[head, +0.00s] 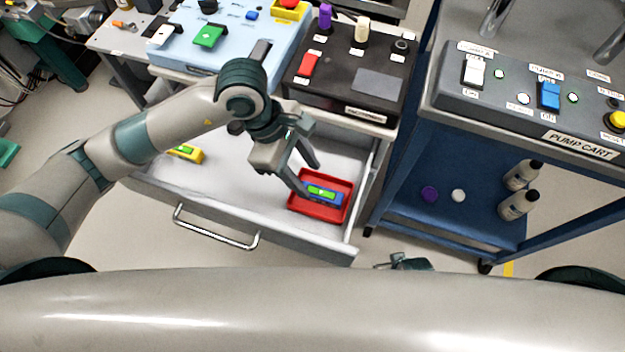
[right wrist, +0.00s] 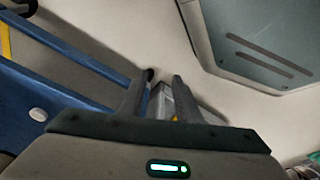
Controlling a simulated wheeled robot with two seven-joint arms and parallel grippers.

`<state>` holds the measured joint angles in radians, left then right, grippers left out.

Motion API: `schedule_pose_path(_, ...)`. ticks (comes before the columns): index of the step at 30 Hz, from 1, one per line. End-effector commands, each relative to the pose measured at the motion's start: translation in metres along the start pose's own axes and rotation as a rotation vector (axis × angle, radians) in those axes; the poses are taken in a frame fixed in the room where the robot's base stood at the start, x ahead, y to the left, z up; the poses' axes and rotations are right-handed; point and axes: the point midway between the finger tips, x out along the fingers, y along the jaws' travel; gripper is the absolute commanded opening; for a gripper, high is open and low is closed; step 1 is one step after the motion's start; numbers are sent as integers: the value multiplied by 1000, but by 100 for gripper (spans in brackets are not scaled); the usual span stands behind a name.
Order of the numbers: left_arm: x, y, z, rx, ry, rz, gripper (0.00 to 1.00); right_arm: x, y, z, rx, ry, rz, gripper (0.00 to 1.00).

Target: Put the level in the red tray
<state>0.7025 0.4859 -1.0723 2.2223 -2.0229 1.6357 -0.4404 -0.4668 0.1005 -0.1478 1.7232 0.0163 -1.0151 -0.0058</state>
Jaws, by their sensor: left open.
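A blue level (head: 323,194) with a green vial lies inside the red tray (head: 320,212), at the right end of the open drawer. A yellow level (head: 187,153) with a green vial lies on the drawer floor at the left, partly behind my left arm. My left gripper (head: 308,180) is open, with its fingers just above the tray's left side, close to the blue level. I cannot tell whether a finger touches it. My right gripper's fingers (right wrist: 163,80) stand apart in the right wrist view, with no held object visible between them.
The pulled-out drawer (head: 210,235) has a metal handle in front. Above it are a black control box (head: 375,83) and a light blue panel (head: 190,50). A blue pump cart (head: 440,215) with bottles (head: 518,204) stands to the right. The drawer's middle is free.

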Motion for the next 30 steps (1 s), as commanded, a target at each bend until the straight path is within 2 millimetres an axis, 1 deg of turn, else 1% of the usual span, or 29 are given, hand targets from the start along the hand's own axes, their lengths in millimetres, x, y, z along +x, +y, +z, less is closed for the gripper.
schedule_pose_path(1, -10, 1, 0, 1, 1, 4, 43, -2, 0, -4, 0, 7, 0, 31)
schedule_pose_path(6, -38, 1, -1, 0, 1, 3, 43, -6, 0, -10, -1, 17, 1, 31)
schedule_pose_path(12, -57, 0, 0, 1, 0, 1, 43, -8, 0, -6, -1, 6, 0, 31)
schedule_pose_path(21, -60, 0, 0, 0, 0, -1, 43, -8, -2, 4, 0, -6, -2, 31)
schedule_pose_path(30, -60, 0, 0, 0, 0, -1, 43, -9, -1, -2, 0, 2, -1, 31)
